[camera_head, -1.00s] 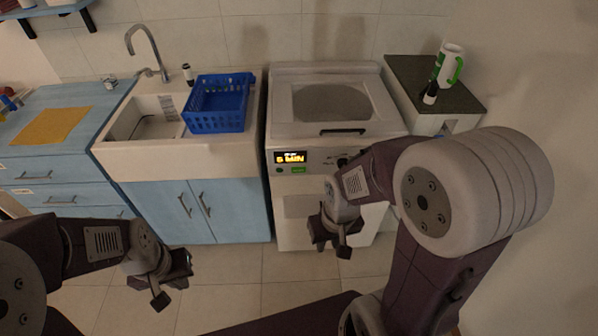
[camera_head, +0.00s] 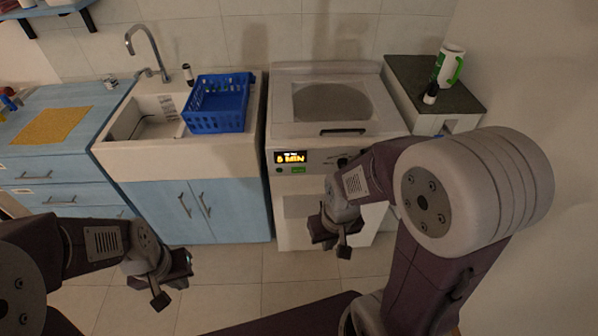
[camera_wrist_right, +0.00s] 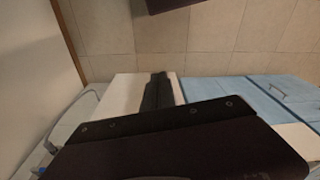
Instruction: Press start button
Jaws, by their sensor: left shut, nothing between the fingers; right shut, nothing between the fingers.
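A white machine (camera_head: 296,230) stands in the middle of the head view, with a closed lid with a rounded window on top. Its front panel has a lit display (camera_head: 290,157) reading what looks like "6 MIN". Below the display are a small green button (camera_head: 298,170) and a small dark button (camera_head: 279,170). My right gripper (camera_head: 343,243) is shut and empty in front of the machine, lower than the panel and to the right of the green button. It also shows in the right wrist view (camera_wrist_right: 157,88), against the white machine. My left gripper (camera_head: 172,290) is shut and empty at lower left, in front of the blue cabinet.
A sink with a blue basket (camera_head: 219,104) stands left of the machine. My right arm covers the panel's right part. The floor in front is clear.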

